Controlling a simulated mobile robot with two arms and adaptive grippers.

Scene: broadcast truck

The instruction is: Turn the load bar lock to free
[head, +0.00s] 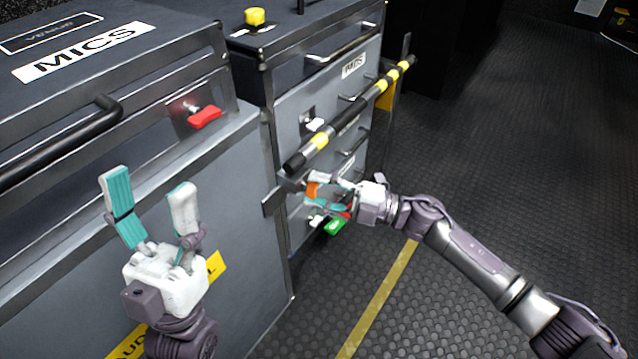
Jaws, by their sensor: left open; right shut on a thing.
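The load bar (345,118), striped black and yellow, runs diagonally across the front of the drawer case. Just below its near end is the load bar lock, with a small orange part (312,190) showing at my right gripper's fingers. A green patch (335,227) and a bit of red show below and beside the fingers. My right gripper (316,192) is shut on the lock's orange part and hides most of it, so its turned position cannot be read. My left gripper (151,190) is open and empty, in front of the left case.
The left case (110,45), labelled MICS, has a black handle (60,150) and a red latch (204,117). The drawer case (300,40) carries a yellow knob (254,16) on top. Dark studded floor (500,180) with a yellow line is clear at right.

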